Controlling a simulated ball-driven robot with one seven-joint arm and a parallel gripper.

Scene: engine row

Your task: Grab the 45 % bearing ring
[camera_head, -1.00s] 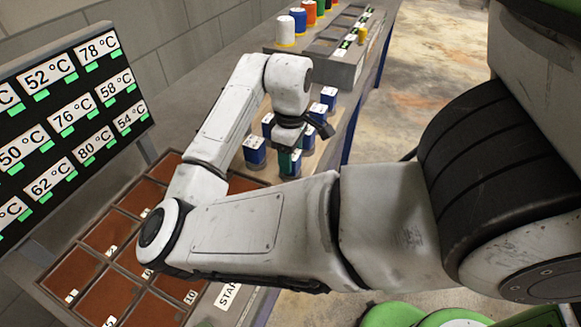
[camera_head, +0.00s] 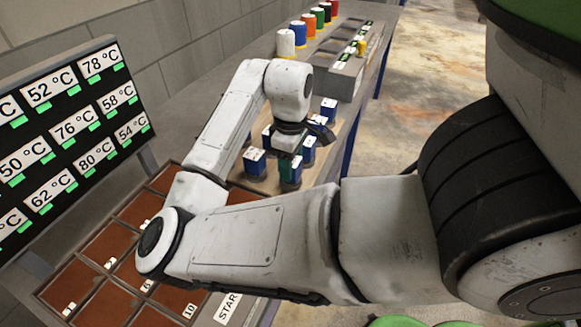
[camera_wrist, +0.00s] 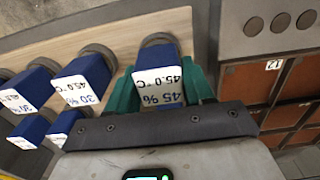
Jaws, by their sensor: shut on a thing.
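The 45 % bearing ring (camera_wrist: 159,52) shows in the wrist view as a blue block with a white "45 % 45.0 °C" label, above a round grey foot. My gripper (camera_wrist: 161,85) has its green fingers on both sides of the block and is shut on it. In the head view my gripper (camera_head: 288,163) is at the front of the group of blue blocks, partly hidden by my arm. I cannot tell whether the ring is off the bench. Beside it in the wrist view stands a 30 % block (camera_wrist: 88,72), with several more blue blocks further left.
A tray with numbered brown compartments (camera_head: 97,250) lies at the left, partly behind my arm. A temperature board (camera_head: 70,125) stands behind it. A grey rack (camera_head: 340,78) and several coloured spools (camera_head: 286,43) are at the far end of the bench.

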